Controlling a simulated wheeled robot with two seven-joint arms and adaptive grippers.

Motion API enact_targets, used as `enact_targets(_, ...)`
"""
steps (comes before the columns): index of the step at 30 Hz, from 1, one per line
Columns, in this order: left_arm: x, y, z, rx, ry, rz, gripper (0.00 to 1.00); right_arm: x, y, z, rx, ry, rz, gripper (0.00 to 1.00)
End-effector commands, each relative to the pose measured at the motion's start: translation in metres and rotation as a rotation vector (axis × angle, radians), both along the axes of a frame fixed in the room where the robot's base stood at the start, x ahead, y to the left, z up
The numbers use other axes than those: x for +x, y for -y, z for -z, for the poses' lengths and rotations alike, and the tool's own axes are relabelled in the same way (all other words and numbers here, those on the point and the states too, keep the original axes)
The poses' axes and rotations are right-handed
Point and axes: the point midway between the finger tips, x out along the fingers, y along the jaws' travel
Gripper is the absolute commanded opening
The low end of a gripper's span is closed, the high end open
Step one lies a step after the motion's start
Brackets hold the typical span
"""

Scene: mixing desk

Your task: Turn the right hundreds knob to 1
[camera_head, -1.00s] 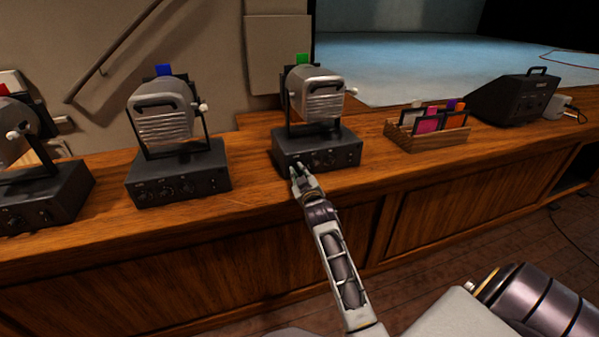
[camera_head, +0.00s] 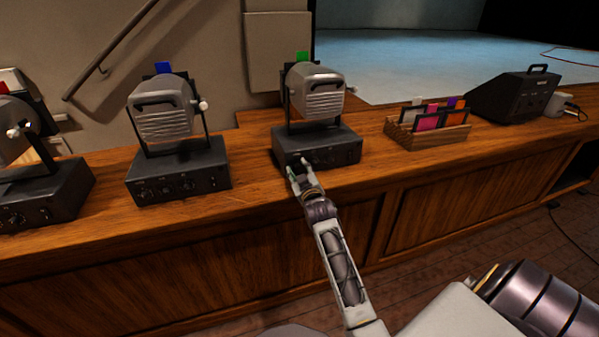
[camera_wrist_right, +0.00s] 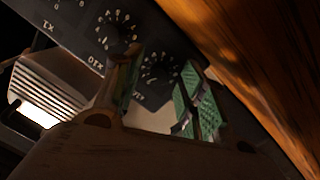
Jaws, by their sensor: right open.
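The right lamp's dark control box (camera_head: 335,150) stands on the wooden counter, under a grey lamp head with a green tab. A row of round knobs runs along its front. My right gripper (camera_head: 298,164) is at the left end of this front and hides part of it. In the right wrist view my gripper (camera_wrist_right: 160,82) is open. Its fingers stand either side of the end knob (camera_wrist_right: 160,70), which looks like the hundreds one, though its label is partly hidden. I cannot tell whether they touch it. The tens knob (camera_wrist_right: 117,32) is beside it. My left gripper is not in view.
A similar lamp with a blue tab (camera_head: 178,178) stands to the left, and another (camera_head: 45,195) at the left edge. A wooden rack of coloured cards (camera_head: 427,134) and a black box (camera_head: 512,97) stand to the right. The counter front (camera_head: 215,255) is clear.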

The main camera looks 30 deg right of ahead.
Motion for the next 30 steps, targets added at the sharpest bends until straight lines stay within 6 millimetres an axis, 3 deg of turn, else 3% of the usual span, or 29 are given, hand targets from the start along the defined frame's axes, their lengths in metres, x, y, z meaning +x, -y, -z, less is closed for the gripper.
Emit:
enact_targets(11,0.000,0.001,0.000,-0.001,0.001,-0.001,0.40,0.000,0.000,-0.014,-0.001,0.002,0.000,0.41)
enact_targets(30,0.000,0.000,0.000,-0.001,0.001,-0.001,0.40,0.000,0.000,-0.093,-0.001,0.002,0.000,0.41)
